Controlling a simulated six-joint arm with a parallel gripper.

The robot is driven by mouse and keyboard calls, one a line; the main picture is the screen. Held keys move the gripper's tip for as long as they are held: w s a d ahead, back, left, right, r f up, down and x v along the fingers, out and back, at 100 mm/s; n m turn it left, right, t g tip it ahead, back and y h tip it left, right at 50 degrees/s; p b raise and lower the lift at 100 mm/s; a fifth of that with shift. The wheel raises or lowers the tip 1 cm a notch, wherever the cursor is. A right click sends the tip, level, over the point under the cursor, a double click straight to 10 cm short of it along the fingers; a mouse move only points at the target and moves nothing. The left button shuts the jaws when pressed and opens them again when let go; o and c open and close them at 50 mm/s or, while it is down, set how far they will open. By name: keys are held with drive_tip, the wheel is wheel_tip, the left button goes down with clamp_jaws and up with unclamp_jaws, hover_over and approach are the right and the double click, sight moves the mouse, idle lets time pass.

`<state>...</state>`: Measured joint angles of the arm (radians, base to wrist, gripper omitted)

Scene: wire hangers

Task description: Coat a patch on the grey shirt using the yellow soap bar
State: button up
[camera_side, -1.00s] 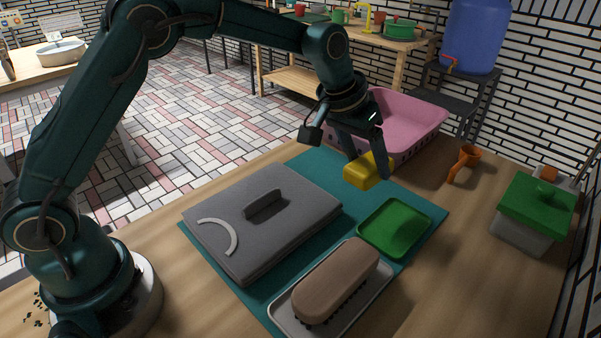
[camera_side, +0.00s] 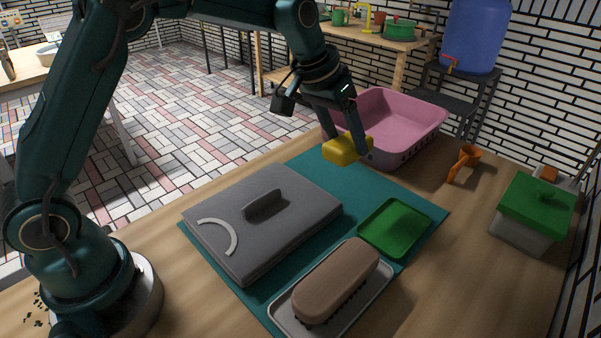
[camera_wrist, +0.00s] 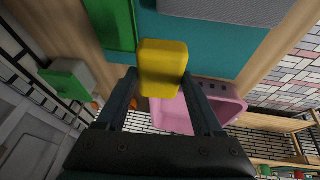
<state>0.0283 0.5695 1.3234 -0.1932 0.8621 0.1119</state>
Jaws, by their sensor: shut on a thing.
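The yellow soap bar (camera_side: 346,149) is held between the two fingers of my gripper (camera_side: 344,140), in the air over the back part of the teal mat (camera_side: 310,163). In the wrist view the soap (camera_wrist: 163,66) sits between the fingertips (camera_wrist: 162,84). The folded grey shirt (camera_side: 290,215) lies flat on the mat, left of and nearer than the soap. A pale curved mark (camera_side: 219,235) and a raised dark grey strip (camera_side: 263,204) show on top of it. The green soap dish (camera_side: 395,229) is empty on the mat.
A brown brush (camera_side: 335,280) rests on a white tray (camera_side: 372,300) at the front. A pink basin (camera_side: 400,118) stands behind my gripper. An orange scoop (camera_side: 464,162) and a green-lidded box (camera_side: 535,210) stand at the right. Bare table lies between dish and box.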

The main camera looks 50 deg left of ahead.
drive_tip(key=shift+s+a+f, duration=0.15)
drive_tip(key=shift+s+f, duration=0.1)
drive_tip(key=shift+s, duration=0.15)
drive_tip(key=s+r+y, duration=0.1)
drive_tip(key=s+r, duration=0.4)
drive_tip(key=s, duration=0.3)
drive_tip(key=shift+s+a+f, duration=0.1)
drive_tip(key=shift+a+f, duration=0.1)
drive_tip(key=shift+f, duration=1.15)
drive_tip(key=shift+s+a+f, duration=0.1)
drive_tip(key=shift+a+f, duration=0.1)
drive_tip(key=shift+f, duration=1.1)
drive_tip(key=shift+m, duration=0.3)
